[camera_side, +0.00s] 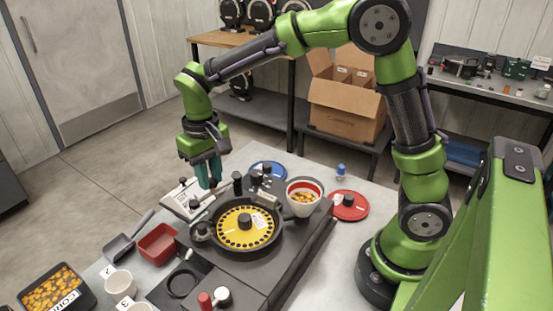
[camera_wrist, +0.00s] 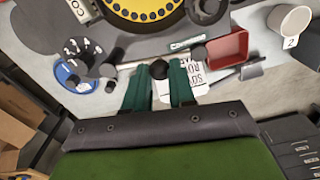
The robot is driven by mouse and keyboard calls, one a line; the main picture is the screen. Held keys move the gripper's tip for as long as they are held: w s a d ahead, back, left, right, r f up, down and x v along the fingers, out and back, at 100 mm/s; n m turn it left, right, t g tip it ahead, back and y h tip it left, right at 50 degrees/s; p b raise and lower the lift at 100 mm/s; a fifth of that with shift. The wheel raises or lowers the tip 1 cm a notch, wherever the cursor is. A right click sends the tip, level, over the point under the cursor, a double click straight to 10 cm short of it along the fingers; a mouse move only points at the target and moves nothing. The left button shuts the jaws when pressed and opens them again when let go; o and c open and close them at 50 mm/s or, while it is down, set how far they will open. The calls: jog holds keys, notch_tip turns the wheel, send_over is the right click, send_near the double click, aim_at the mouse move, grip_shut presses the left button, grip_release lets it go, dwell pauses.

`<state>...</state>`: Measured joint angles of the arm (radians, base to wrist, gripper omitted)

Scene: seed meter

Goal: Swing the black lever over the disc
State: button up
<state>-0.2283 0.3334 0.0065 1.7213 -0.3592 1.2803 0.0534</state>
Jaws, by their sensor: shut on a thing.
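The yellow disc (camera_side: 237,240) lies in a round black housing (camera_side: 276,238) on the grey machine, with a black hub at its middle. It shows cut off at the top of the wrist view (camera_wrist: 122,9). My gripper (camera_side: 214,186) points down behind the disc, on its far left side. In the wrist view its two teal fingers (camera_wrist: 160,76) are shut around the round black knob of the lever (camera_wrist: 158,68).
A white bowl of orange seeds (camera_side: 303,203) stands right of the disc. A red lid (camera_side: 348,206) and blue dish (camera_side: 268,165) lie nearby. A red tray (camera_side: 158,242), scoop (camera_side: 122,245) and corn bin (camera_side: 52,292) are at left. Black posts (camera_side: 238,183) rise beside my gripper.

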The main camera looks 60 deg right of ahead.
jog(key=shift+s, duration=0.1)
grip_shut()
jog(key=s+n, duration=0.1)
jog(key=n, duration=0.1)
jog(key=s+n, duration=0.2)
jog(key=n, duration=0.1)
jog(key=shift+s+d+r, duration=0.1)
jog(key=s+n, duration=0.1)
jog(key=d+n, duration=0.1)
jog(key=n, duration=0.1)
jog(key=shift+s+n, duration=0.3)
jog(key=shift+s, duration=0.1)
jog(key=shift+s+d+n, duration=0.4)
jog(key=shift+s+n, duration=0.15)
jog(key=shift+n, duration=0.65)
jog(key=o, duration=0.9)
grip_release()
